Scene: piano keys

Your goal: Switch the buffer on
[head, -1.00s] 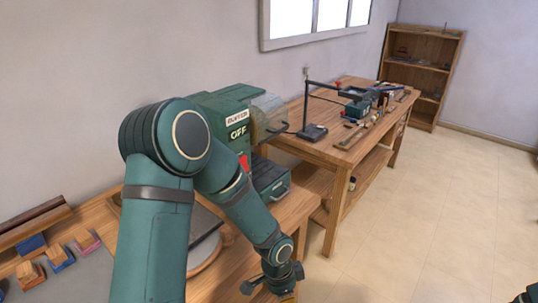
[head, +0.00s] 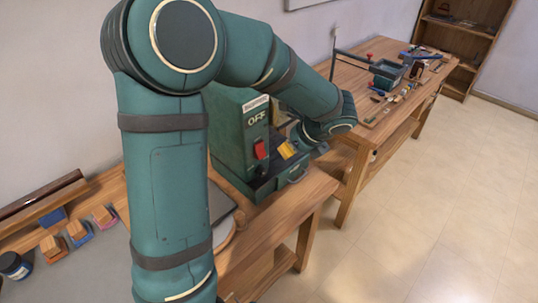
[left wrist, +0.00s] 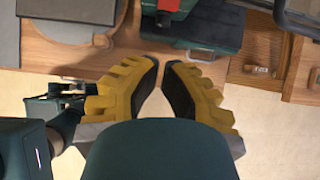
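The buffer (head: 236,135) is a dark green machine on the near wooden bench, labelled OFF, with a red switch (head: 260,149) on its front. In the left wrist view the red switch (left wrist: 166,5) shows at the top edge, beyond my fingertips. My left gripper (head: 289,150) has yellow fingers and is beside the front of the buffer, to the right of the switch and apart from it. In the left wrist view its fingertips (left wrist: 162,66) nearly meet, with nothing between them. A dark gripper-like part of mine (left wrist: 68,95) shows at lower left; its state is unclear.
The near bench (head: 285,215) carries a green drawer (head: 283,178) under the buffer and small coloured blocks (head: 79,233) at left. A second bench (head: 350,90) with tools stands behind, and a shelf (head: 458,40) at the far right. The floor at right is clear.

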